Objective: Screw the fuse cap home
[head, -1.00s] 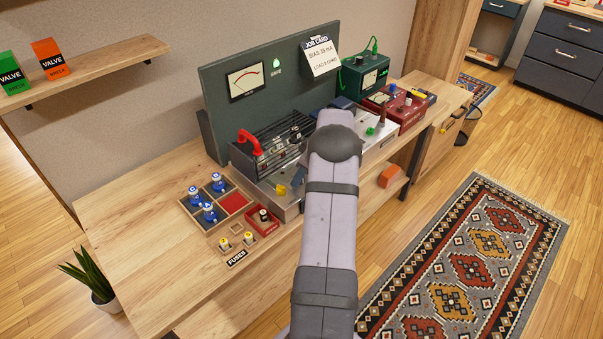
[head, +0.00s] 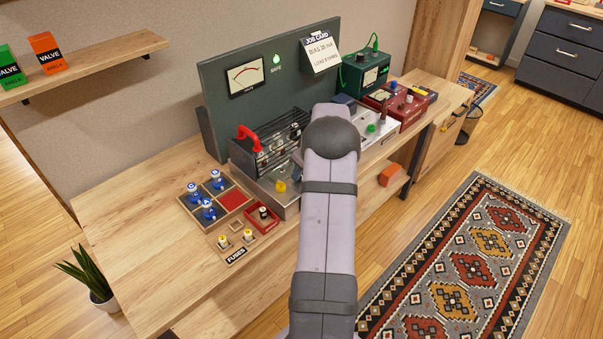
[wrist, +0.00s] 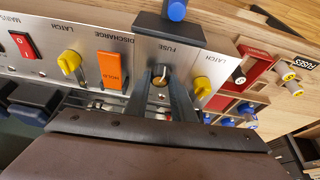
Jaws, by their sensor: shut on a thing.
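The fuse cap (wrist: 160,76) is a small dark round cap with a pale mark. It sits at the FUSE label on the silver front panel (wrist: 130,48) of the amp, in the wrist view. My gripper (wrist: 162,84) has its two dark fingers on either side of the cap, shut on it. How deep the cap is seated cannot be told. In the head view my arm hides the gripper and the cap; part of the amp chassis (head: 262,187) shows to the left of the arm.
Two yellow latches (wrist: 68,62) (wrist: 201,86) flank the fuse position, with an orange HOLD discharge button (wrist: 111,70) and a red mains switch (wrist: 22,45). A dark block with a blue knob (wrist: 177,10) stands close by. The fuse tray (head: 238,253) lies left of the amp.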

